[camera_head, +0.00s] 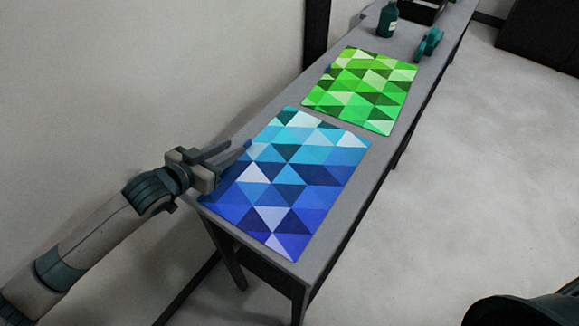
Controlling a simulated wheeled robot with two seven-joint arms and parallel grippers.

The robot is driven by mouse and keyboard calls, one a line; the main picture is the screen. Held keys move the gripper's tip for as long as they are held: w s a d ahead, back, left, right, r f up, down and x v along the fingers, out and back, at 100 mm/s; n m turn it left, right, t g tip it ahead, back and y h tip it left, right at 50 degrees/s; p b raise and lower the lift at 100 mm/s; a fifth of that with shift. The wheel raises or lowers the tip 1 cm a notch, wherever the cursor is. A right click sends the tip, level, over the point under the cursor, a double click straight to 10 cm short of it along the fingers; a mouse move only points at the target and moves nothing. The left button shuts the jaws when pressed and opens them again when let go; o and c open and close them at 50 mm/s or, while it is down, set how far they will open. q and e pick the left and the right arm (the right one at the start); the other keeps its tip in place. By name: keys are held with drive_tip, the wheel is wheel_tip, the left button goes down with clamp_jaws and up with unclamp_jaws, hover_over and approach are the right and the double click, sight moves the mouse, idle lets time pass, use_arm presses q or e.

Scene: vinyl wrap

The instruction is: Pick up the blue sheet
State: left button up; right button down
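The blue sheet (290,190) has a pattern of blue, cyan and violet triangles and lies flat on the near part of a long grey table. My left gripper (239,148) is at the sheet's left edge. Its two fingers point right with a gap between them, and no sheet shows gripped in them. The fingertips overlap the sheet's left edge in the picture; I cannot tell whether they touch it. My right gripper is not in view.
A green triangle-patterned sheet (364,88) lies farther along the table (349,213). Beyond it are a teal bottle (387,20), a teal tool (429,43) and a dark box (424,11). A pale wall runs along the left; open floor lies to the right.

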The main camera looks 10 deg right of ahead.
sight(246, 142)
use_arm(q)
drive_tip(key=shift+w+d+p, duration=0.25)
drive_tip(key=shift+d+p, duration=0.1)
drive_tip(key=p+x, duration=0.1)
drive_tip(key=x, duration=0.2)
drive_tip(key=shift+s+d, duration=0.1)
drive_tip(key=shift+s, duration=0.05)
drive_tip(key=shift+p+x, duration=0.3)
drive_tip(key=shift+x, duration=0.45)
drive_tip(key=shift+f, duration=0.15)
drive_tip(key=shift+s, duration=0.1)
clamp_jaws()
